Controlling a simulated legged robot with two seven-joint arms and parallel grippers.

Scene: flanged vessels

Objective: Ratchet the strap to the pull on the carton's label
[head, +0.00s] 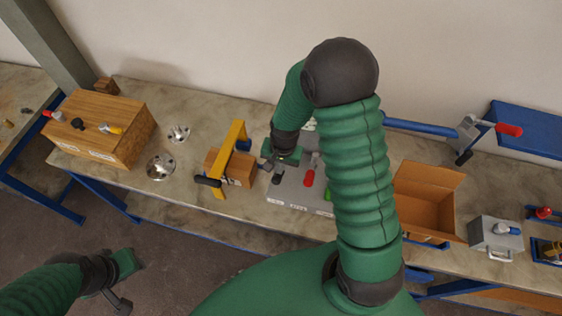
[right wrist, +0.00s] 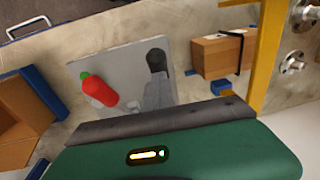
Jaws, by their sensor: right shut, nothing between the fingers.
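A brown carton (head: 240,167) stands on the bench inside a yellow frame (head: 219,170) with a dark handle (head: 207,181) at its near left. Dark marks show on its near face; I cannot read a label or a pull value. In the right wrist view the carton (right wrist: 216,58) has a thin black band across its top, and the yellow frame (right wrist: 265,55) stands beside it. My right gripper (head: 272,158) is shut and empty, just right of the carton and apart from it. My left gripper (head: 122,285) hangs over the floor at lower left; its jaws are unclear.
A grey panel with levers (head: 290,198) lies below my right gripper; its red lever (right wrist: 98,89) is prominent. Metal flanges (head: 160,167) and a wooden box (head: 100,125) stand left. An open cardboard box (head: 426,208) and a grey case (head: 495,236) stand right.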

